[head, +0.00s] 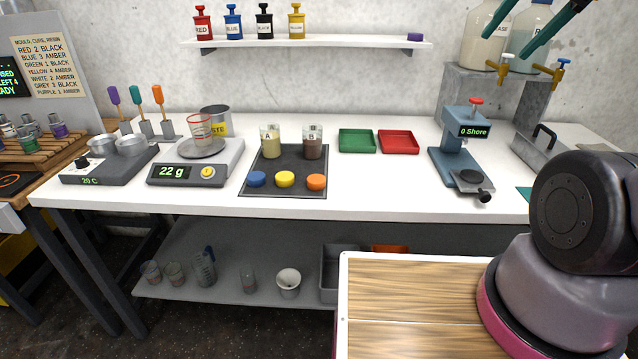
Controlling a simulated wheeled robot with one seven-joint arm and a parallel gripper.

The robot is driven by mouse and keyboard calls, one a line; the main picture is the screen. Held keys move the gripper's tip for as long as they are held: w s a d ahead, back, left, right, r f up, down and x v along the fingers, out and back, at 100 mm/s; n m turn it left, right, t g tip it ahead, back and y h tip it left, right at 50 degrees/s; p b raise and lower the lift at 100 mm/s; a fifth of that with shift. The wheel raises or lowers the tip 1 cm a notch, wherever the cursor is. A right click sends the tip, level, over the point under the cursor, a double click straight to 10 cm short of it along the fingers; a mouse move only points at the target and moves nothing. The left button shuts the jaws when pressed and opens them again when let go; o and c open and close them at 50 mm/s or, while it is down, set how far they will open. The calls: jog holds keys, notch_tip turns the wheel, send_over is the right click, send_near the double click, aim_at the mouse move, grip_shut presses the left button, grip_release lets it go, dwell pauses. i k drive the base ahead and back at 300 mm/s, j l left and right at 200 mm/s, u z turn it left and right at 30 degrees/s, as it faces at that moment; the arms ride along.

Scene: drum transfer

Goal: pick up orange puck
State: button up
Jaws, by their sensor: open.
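The orange puck (316,182) lies flat at the front right corner of a dark tray (291,161) on the white bench. A yellow puck (285,180) is just left of it, with a small gap, and a blue puck (256,179) is farther left. My gripper (506,50) shows only as two teal fingers at the top right, spread apart with nothing between them. It is well to the right of the orange puck and away from it.
Cups A (271,143) and B (312,143) stand behind the pucks on the tray. A scale (190,172) is left, a blue press (459,150) right. Green (357,151) and red (398,153) trays lie behind. Bench is clear between the dark tray and press.

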aim_at(315, 182)
jog(key=k+j+z, duration=0.15)
jog(key=j, duration=0.25)
jog(key=k+j+z, duration=0.15)
jog(key=j, duration=0.2)
jog(key=k+j+z, duration=0.15)
jog(key=j, duration=0.2)
